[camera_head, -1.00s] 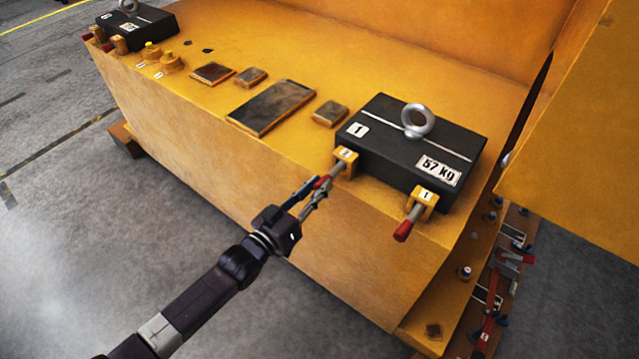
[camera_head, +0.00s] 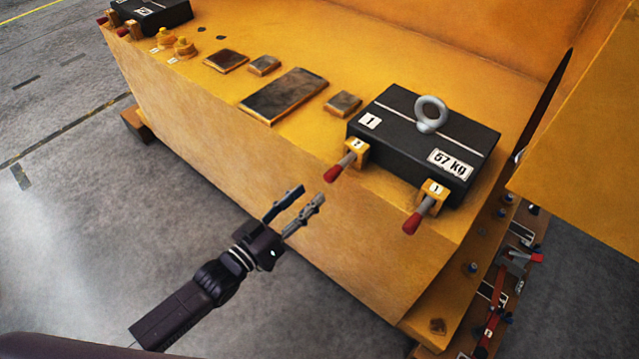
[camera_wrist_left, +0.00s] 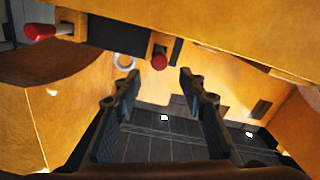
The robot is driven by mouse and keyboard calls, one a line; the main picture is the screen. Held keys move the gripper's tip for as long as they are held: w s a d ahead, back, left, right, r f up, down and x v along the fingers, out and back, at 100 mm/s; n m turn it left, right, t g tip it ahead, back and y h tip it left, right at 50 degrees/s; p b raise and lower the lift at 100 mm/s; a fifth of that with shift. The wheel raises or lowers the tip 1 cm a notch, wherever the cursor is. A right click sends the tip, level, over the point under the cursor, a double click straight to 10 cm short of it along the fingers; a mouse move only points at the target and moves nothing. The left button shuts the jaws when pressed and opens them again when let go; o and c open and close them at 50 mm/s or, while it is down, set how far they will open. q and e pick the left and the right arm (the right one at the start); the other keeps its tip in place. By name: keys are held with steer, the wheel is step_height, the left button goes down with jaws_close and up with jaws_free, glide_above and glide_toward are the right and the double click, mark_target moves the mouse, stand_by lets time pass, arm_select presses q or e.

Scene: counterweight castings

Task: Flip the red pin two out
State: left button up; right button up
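The red-tipped pin two (camera_head: 333,173) sticks out of the yellow bracket labelled 2 (camera_head: 356,153), at the left of the black 57 kg casting's near side. Pin one (camera_head: 412,222) sticks out of the bracket labelled 1 (camera_head: 434,195), to the right. My left gripper (camera_head: 311,194) is open and empty, in front of the yellow wall, below and left of pin two and apart from it. In the left wrist view, one red tip (camera_wrist_left: 159,62) shows between and beyond the open fingers, and another (camera_wrist_left: 40,32) shows at upper left. My right gripper is not in view.
The black casting (camera_head: 400,140) carries a steel lifting eye (camera_head: 431,113). Several brown plates (camera_head: 285,95) lie on the yellow ledge to its left. A second black casting (camera_head: 155,14) stands at far left. A yellow panel (camera_head: 590,140) overhangs at right. Floor at left is clear.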

arm_select(q)
steer(key=v, duration=0.3)
steer(key=shift+s+a, duration=0.2)
steer(key=shift+s, duration=0.1)
steer(key=s+a+f+g+y+b, duration=0.1)
steer(key=s+a+f+g+y, duration=0.2)
steer(key=f, duration=0.9)
steer(key=s+a+f+n+y+b, duration=0.1)
steer(key=s+a+f+y, duration=0.15)
steer(key=a+f, duration=0.6)
steer(key=s+a+f+g+y+b, duration=0.1)
steer(key=s+f+g+y, duration=0.15)
steer(key=f, duration=1.15)
steer(key=s+f+g+y, duration=0.1)
steer(key=s+f+g, duration=0.1)
steer(key=s+f, duration=0.4)
steer(key=s+a+f+g+b, duration=0.1)
steer(key=s+f+g, duration=0.2)
steer(key=s+f, duration=0.4)
steer(key=s+a+f+g+y+b, duration=0.1)
steer(key=s+f+g, duration=0.2)
steer(key=s, duration=1.7)
step_height(320, 180, down, 4)
steer(key=shift+f+y, duration=0.1)
steer(key=shift+y, duration=0.2)
